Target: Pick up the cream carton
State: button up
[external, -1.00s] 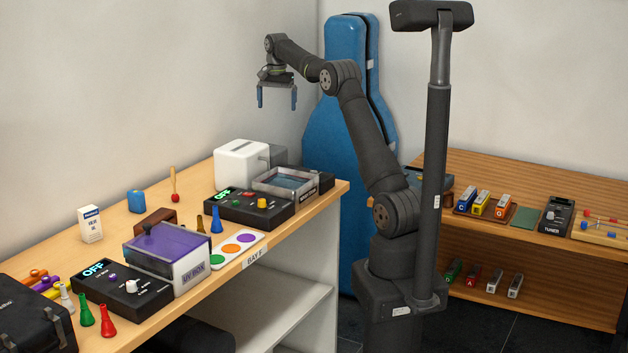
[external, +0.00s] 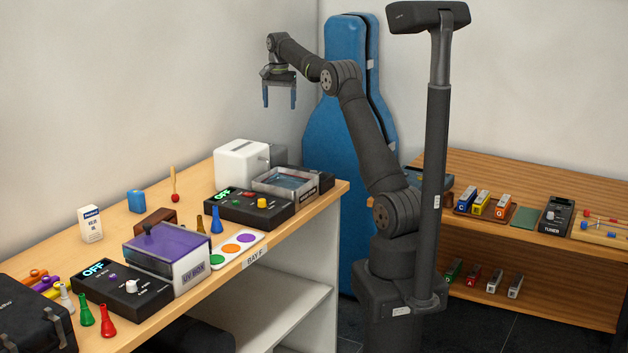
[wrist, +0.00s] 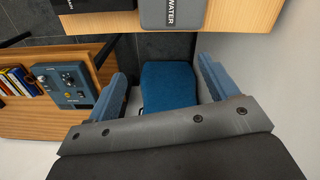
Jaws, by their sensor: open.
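The cream carton (external: 91,225) is a small upright box with a dark blue band near its top and small print. It stands at the back left of the wooden bench, near the wall, in the external view. My gripper (external: 279,104) has blue fingers pointing down, open and empty. It is high above the far end of the bench, well to the right of the carton and apart from it. In the wrist view my gripper (wrist: 163,75) shows both fingers spread with nothing between them; the carton is not in that view.
A blue block (external: 136,202) and a red-tipped stick (external: 174,186) stand right of the carton. The UV box (external: 170,257), a black control box (external: 120,288) and a white device (external: 242,163) occupy the bench. A tall blue case (external: 340,130) stands behind my arm.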

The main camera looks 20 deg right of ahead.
jog(key=s+a+f+n+t, duration=0.1)
jog(key=s+a+n, duration=0.15)
jog(key=a, duration=0.75)
jog(key=s+a+f+n+t, duration=0.1)
jog(key=s+a+n, duration=0.15)
jog(key=a, duration=0.85)
jog(key=n+t+y, duration=0.3)
jog(key=n+y, duration=0.2)
jog(key=n, duration=0.5)
send_near(88, 209)
jog(key=x, duration=1.2)
jog(key=shift+w+f, duration=0.1)
jog(key=shift+f, duration=0.05)
jog(key=c, duration=1.2)
